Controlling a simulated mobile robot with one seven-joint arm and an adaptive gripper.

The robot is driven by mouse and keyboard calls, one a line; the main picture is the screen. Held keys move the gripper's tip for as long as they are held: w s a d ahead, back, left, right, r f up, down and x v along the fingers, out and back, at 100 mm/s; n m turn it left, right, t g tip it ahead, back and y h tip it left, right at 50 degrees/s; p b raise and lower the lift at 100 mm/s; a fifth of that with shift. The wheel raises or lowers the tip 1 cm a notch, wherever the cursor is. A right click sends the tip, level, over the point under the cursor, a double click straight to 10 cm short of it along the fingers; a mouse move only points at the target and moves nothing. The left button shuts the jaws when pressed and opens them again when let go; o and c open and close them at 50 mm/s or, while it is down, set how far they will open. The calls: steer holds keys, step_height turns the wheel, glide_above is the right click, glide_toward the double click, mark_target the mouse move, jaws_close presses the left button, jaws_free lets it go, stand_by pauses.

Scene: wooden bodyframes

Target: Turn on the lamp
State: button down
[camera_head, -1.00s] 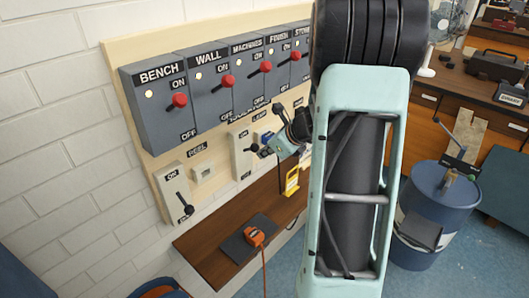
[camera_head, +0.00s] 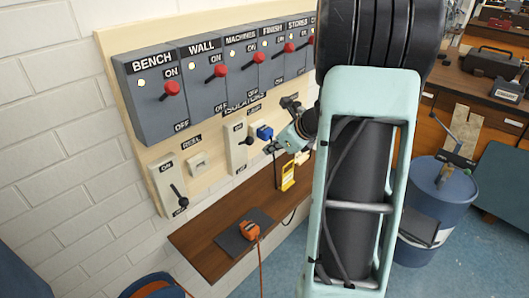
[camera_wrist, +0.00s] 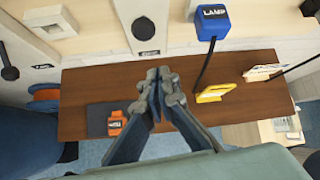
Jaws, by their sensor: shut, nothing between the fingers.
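The lamp switch is a pale wall plate (camera_head: 237,150) with a black-knobbed lever (camera_head: 247,141), below the "LAMP" label. In the wrist view its round black knob (camera_wrist: 143,28) is at the top, with "OFF" visible just below it. The lever's exact position is hard to tell. A blue plug marked "LAMP" (camera_wrist: 212,20) is on the wall right of the switch; it also shows in the head view (camera_head: 265,132). My gripper (camera_wrist: 160,75) is shut and empty, below and apart from the knob. In the head view my gripper (camera_head: 272,148) is partly hidden by my arm.
A row of grey isolator boxes (camera_head: 205,100) with red levers sits above. The reel switch (camera_head: 175,190) is at left, lever down. Below is a brown shelf (camera_head: 205,245) with an orange device (camera_head: 249,231) and a yellow item (camera_head: 288,176). A black cord hangs from the plug.

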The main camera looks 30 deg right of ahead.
step_height(320, 180, up, 6)
steer(key=s, duration=0.3)
steer(key=shift+d+r, duration=0.15)
steer(key=shift+w+d, duration=0.1)
